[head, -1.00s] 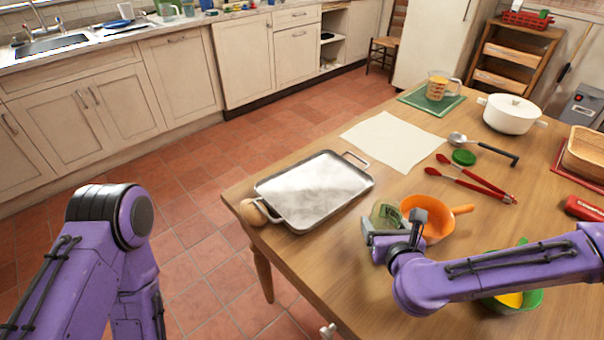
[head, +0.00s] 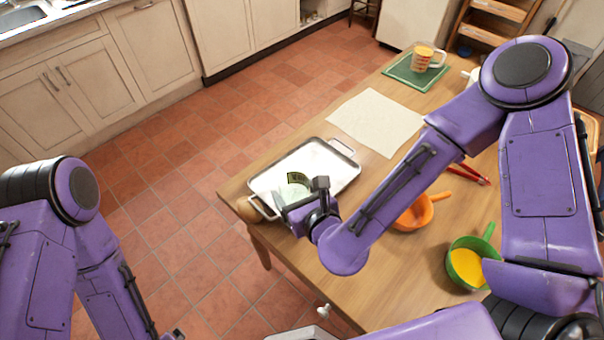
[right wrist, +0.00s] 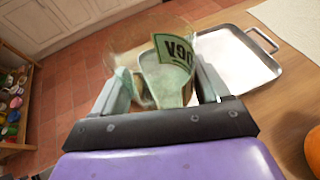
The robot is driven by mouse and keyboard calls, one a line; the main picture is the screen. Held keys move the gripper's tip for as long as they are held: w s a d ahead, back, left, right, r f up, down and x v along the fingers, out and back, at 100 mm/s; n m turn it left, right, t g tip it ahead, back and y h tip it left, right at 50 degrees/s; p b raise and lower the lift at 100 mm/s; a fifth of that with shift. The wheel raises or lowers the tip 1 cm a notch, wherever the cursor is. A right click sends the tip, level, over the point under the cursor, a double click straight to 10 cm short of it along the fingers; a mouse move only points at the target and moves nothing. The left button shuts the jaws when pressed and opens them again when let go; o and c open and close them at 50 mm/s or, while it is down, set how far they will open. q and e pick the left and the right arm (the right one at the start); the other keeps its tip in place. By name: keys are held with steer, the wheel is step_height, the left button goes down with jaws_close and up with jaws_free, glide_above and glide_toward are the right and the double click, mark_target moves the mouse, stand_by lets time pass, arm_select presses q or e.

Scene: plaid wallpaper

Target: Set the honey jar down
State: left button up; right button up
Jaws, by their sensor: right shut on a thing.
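The honey jar (head: 291,190) is clear glass with a green label. In the head view it shows against the near part of the metal tray (head: 350,177). My right gripper (head: 298,201) is shut on it. In the right wrist view the jar (right wrist: 163,76) sits between the two fingers (right wrist: 168,92), its label lettering upside down, and the tray (right wrist: 236,60) lies beyond it to the right. I cannot tell whether the jar touches the tray. My left arm is at the left edge of the head view; its fingers do not show clearly.
A brown round thing (head: 247,211) sits at the tray's near left corner, by the table edge. An orange pan (head: 413,215) and a green pan with yellow contents (head: 467,265) stand to the right. A pale cloth (head: 377,122) and a green mat with a measuring cup (head: 424,58) lie farther back.

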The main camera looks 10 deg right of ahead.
mark_target(297, 187)
steer(key=w+f+b, duration=0.1)
steer(key=b, duration=0.2)
steer(key=w+d+f+b, duration=0.1)
steer(key=w+f+b, duration=0.1)
steer(key=b, duration=0.2)
steer(key=w, duration=0.1)
steer(key=b, duration=0.1)
steer(key=w+b, duration=0.1)
steer(key=shift+w+d+f, duration=0.1)
steer(key=shift+w+d, duration=0.15)
steer(key=shift+w, duration=0.1)
steer(key=w+f, duration=0.3)
steer(key=w+d+f, duration=0.1)
steer(key=w+f, duration=0.2)
steer(key=shift+d+p, duration=0.2)
steer(key=shift+p, duration=0.2)
steer(key=f, duration=0.3)
steer(key=shift+w+f, duration=0.2)
arm_select(q)
step_height(297, 187, down, 11)
arm_select(e)
steer(key=shift+s, duration=0.1)
